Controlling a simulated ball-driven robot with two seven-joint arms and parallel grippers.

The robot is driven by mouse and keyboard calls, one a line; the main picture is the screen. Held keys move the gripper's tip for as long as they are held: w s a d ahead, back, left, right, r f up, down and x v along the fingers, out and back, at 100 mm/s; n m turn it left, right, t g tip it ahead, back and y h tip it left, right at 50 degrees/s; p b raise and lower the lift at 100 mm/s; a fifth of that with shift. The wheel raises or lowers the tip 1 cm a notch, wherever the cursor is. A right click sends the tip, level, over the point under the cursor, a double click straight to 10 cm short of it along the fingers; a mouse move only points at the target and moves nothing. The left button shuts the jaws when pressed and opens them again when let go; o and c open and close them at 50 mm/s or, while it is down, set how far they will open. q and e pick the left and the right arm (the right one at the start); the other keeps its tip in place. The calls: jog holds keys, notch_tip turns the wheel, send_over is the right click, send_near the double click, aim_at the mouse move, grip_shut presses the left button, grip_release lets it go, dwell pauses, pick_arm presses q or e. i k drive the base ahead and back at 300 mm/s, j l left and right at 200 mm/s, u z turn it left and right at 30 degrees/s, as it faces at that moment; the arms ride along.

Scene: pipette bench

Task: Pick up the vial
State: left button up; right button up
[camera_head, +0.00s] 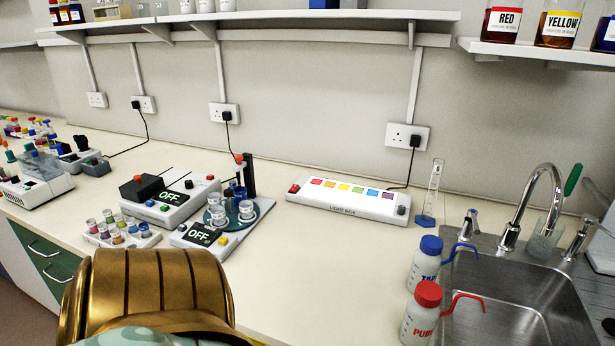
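Several small vials with coloured contents (117,228) stand in a white rack (98,240) on the bench, left of centre. They are small in the view, and I cannot tell which single one is the task's vial. Neither my left nor my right gripper is in view.
Right of the rack are two devices reading OFF (172,199) and a stand with clear cups (246,209). A light box (347,201) lies by the wall, with a glass cylinder (431,190) beside it. Wash bottles (422,312) stand by the sink (512,300). The centre bench is clear.

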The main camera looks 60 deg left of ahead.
aim_at(91, 222)
jog(key=l+u, duration=0.15)
jog(key=u, duration=3.2)
